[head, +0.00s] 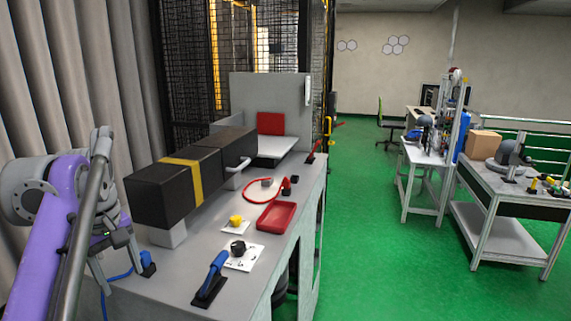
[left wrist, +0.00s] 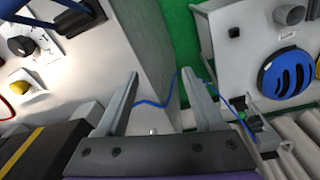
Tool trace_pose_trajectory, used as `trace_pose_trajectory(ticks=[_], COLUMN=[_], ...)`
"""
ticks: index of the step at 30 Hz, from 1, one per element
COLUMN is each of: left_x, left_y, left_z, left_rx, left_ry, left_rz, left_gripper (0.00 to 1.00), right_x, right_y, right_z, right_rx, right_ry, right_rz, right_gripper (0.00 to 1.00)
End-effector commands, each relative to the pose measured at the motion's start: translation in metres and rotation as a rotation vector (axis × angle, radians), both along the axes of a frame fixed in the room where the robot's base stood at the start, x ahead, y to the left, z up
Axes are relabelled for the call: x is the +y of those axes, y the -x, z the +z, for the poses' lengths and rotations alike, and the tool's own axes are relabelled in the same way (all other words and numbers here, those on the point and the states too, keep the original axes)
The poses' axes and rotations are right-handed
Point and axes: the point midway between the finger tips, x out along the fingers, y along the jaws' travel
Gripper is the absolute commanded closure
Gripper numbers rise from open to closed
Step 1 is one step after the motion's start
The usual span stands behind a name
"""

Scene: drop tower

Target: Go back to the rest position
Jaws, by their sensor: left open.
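My left gripper (head: 122,278) hangs over the left front end of the grey bench (head: 185,278), with its fingers pointing down. In the left wrist view its two fingers (left wrist: 160,74) are spread apart and nothing is gripped between them. A blue cable (left wrist: 150,103) runs across behind the fingers; I cannot tell how near it is. My right gripper does not show in either view.
On the bench are a long black box (head: 155,200) with a yellow band, a blue handle (head: 216,266), a yellow knob (head: 236,220), a black knob (head: 238,247) and a red tray (head: 277,216).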

Motion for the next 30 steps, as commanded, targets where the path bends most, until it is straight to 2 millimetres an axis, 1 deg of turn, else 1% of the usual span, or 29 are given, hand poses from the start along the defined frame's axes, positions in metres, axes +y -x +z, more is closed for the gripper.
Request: trace_pose_trajectory(ticks=[1, 2, 5, 8, 9, 11, 12, 14, 15, 18, 19, 21, 24, 27, 30], left_x=[-0.011, -0.017, -0.040, -0.066, -0.075, -0.089, -0.098, -0.110, -0.117, -0.131, -0.133, -0.139, -0.142, -0.143, -0.143], left_y=[0.005, 0.007, 0.020, 0.042, 0.053, 0.071, 0.084, 0.104, 0.117, 0.147, 0.154, 0.168, 0.179, 0.182, 0.182], left_z=[-0.010, -0.017, -0.047, -0.087, -0.104, -0.133, -0.152, -0.182, -0.200, -0.242, -0.252, -0.270, -0.286, -0.290, -0.290], left_rx=[-0.017, -0.030, -0.075, -0.127, -0.148, -0.180, -0.201, -0.231, -0.251, -0.290, -0.300, -0.318, -0.332, -0.337, -0.338], left_ry=[-0.010, -0.017, -0.046, -0.081, -0.095, -0.120, -0.136, -0.161, -0.178, -0.215, -0.223, -0.240, -0.256, -0.261, -0.261], left_rz=[-0.056, -0.094, -0.234, -0.392, -0.453, -0.546, -0.606, -0.692, -0.747, -0.858, -0.885, -0.934, -0.973, -0.988, -0.987], left_gripper=[0.30, 0.30, 0.30, 0.30, 0.30, 0.30, 0.30, 0.30, 0.30, 0.30, 0.30, 0.30, 0.30, 0.30, 0.30], right_x=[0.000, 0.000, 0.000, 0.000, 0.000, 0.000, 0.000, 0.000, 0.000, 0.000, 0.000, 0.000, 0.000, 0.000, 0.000], right_y=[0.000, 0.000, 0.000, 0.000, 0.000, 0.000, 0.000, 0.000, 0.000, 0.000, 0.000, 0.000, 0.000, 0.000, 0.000], right_z=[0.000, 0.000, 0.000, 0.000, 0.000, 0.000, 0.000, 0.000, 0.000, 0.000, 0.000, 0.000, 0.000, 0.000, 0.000], right_rx=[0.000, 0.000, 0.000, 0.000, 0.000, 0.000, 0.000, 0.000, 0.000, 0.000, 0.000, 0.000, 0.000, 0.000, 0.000], right_ry=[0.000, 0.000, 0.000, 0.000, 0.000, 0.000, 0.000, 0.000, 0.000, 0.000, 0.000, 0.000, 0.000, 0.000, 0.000], right_rz=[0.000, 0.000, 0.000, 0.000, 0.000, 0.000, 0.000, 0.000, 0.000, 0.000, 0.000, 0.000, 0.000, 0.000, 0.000], right_gripper=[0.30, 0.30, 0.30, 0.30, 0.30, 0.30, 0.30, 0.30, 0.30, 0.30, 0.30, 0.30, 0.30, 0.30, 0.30])
